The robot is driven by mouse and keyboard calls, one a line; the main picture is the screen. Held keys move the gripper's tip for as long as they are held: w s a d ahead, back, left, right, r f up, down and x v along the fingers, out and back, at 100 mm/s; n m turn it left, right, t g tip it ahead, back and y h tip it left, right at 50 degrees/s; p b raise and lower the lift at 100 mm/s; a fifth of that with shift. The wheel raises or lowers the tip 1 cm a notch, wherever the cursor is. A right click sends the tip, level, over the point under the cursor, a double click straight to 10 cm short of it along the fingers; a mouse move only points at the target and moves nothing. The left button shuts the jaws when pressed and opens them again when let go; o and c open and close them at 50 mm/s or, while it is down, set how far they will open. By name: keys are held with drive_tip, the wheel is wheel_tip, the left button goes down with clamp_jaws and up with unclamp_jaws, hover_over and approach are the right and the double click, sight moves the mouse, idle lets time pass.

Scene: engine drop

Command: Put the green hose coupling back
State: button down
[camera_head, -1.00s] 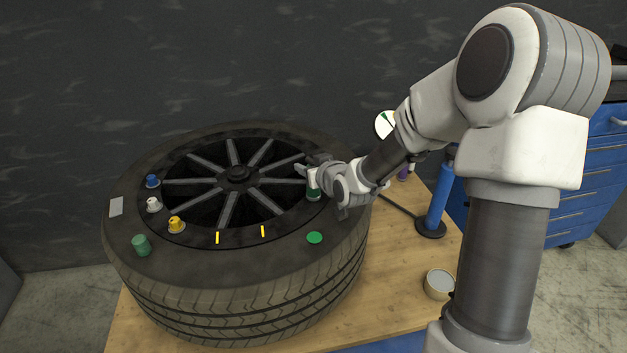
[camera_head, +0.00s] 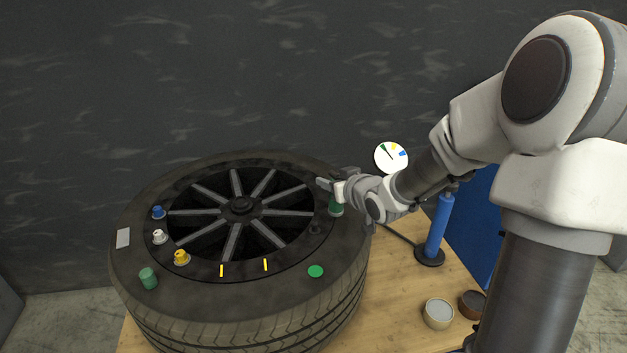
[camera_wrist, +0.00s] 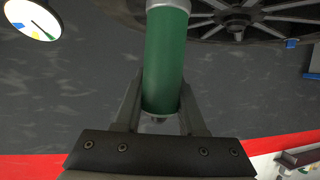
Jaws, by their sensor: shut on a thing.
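The green hose coupling (camera_head: 336,207), a green cylinder with silvery ends, is in my gripper (camera_head: 332,188) at the right side of the tire. In the wrist view the coupling (camera_wrist: 165,60) stands between the two fingers of my gripper (camera_wrist: 160,108), which are shut on it. A small dark stem (camera_head: 315,229) shows bare on the wheel rim, below and left of the coupling. The coupling appears apart from it and raised. A flat green disc (camera_head: 316,271) lies on the tire's front right sidewall.
The tire (camera_head: 190,300) lies flat on a wooden table (camera_head: 400,290). Blue (camera_head: 158,212), white (camera_head: 160,237) and yellow (camera_head: 181,258) caps and a green cylinder (camera_head: 148,278) sit at its left. A blue pump (camera_head: 439,225), gauge (camera_head: 391,157) and two round tins (camera_head: 438,313) are right.

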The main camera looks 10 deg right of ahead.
drive_tip(key=s+d+r+p, duration=0.3)
drive_tip(key=d+r, duration=0.1)
drive_tip(key=d, duration=0.1)
drive_tip(key=s+a+f+n+y, duration=0.1)
drive_tip(key=s+a, duration=0.3)
drive_tip(key=a, duration=0.4)
drive_tip(key=shift+s+a+f, duration=0.4)
drive_tip(key=shift+f, duration=0.5)
